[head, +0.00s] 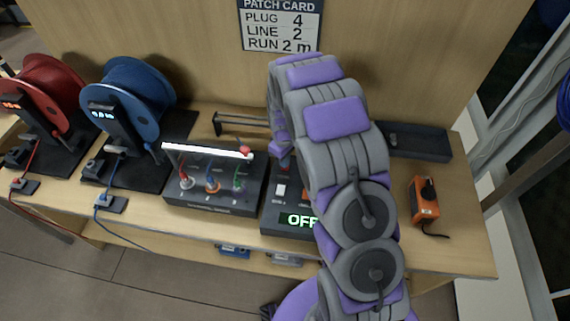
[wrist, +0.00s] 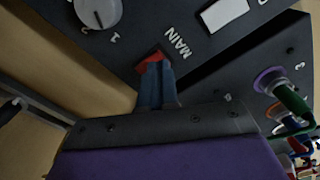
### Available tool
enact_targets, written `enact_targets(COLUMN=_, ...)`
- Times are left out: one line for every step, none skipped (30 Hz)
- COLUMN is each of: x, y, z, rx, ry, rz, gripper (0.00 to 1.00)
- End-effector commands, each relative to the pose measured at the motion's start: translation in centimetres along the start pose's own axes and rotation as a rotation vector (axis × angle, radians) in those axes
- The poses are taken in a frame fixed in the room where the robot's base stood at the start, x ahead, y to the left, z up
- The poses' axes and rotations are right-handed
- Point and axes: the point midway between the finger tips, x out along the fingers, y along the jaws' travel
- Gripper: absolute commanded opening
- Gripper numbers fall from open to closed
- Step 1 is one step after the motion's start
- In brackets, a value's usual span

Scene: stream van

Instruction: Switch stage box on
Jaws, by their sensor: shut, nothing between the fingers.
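The stage box (head: 272,218) is a dark box on the bench, partly hidden behind my arm in the head view. Its green display (head: 300,220) reads OFF, cut off by the arm. In the wrist view its panel (wrist: 205,55) carries a red switch (wrist: 152,60) by the word MAIN, a white rectangle (wrist: 224,13) and a grey dial (wrist: 98,10). My gripper (wrist: 156,68) is shut and empty, its blue fingertips right at the red switch and covering part of it. I cannot tell whether they touch. The head view hides the fingertips.
Left of it stands a dark connector box (head: 212,207) with coloured plugs and a lit white bar (head: 208,149). Blue (head: 130,90) and red (head: 50,85) cable reels stand further left. A dark tray (head: 425,155) and orange device (head: 425,207) lie right. A patch card (head: 281,27) hangs behind.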

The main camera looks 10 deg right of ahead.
Motion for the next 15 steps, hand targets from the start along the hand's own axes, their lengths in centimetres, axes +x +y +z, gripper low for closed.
enact_targets(x=0.09, y=-0.01, z=0.01, rx=0.000, ry=0.000, rz=0.000, gripper=0.00)
enact_targets(x=0.13, y=0.00, z=0.01, rx=0.000, ry=0.000, rz=0.000, gripper=0.00)
enact_targets(x=0.19, y=-0.01, z=0.01, rx=0.000, ry=0.000, rz=0.000, gripper=0.00)
enact_targets(x=0.23, y=-0.01, z=0.01, rx=0.000, ry=0.000, rz=0.000, gripper=0.00)
enact_targets(x=0.27, y=-0.01, z=0.01, rx=0.000, ry=-0.001, rz=0.000, gripper=0.00)
enact_targets(x=0.33, y=-0.01, z=0.01, rx=0.000, ry=-0.001, rz=0.000, gripper=0.00)
enact_targets(x=0.37, y=-0.01, z=0.01, rx=0.000, ry=-0.001, rz=0.000, gripper=0.00)
enact_targets(x=0.41, y=-0.02, z=0.01, rx=0.000, ry=-0.001, rz=0.000, gripper=0.00)
enact_targets(x=0.46, y=-0.01, z=0.01, rx=0.000, ry=-0.001, rz=0.000, gripper=0.00)
enact_targets(x=0.51, y=-0.02, z=0.01, rx=0.000, ry=-0.001, rz=0.000, gripper=0.00)
enact_targets(x=0.54, y=-0.01, z=0.01, rx=0.000, ry=-0.001, rz=0.000, gripper=0.00)
enact_targets(x=0.60, y=-0.02, z=0.01, rx=0.000, ry=-0.001, rz=0.000, gripper=0.00)
enact_targets(x=0.64, y=-0.01, z=0.00, rx=0.000, ry=-0.001, rz=0.000, gripper=0.00)
enact_targets(x=0.68, y=-0.01, z=0.01, rx=0.000, ry=-0.001, rz=0.000, gripper=0.00)
enact_targets(x=0.74, y=-0.02, z=0.01, rx=0.000, ry=-0.001, rz=-0.001, gripper=0.00)
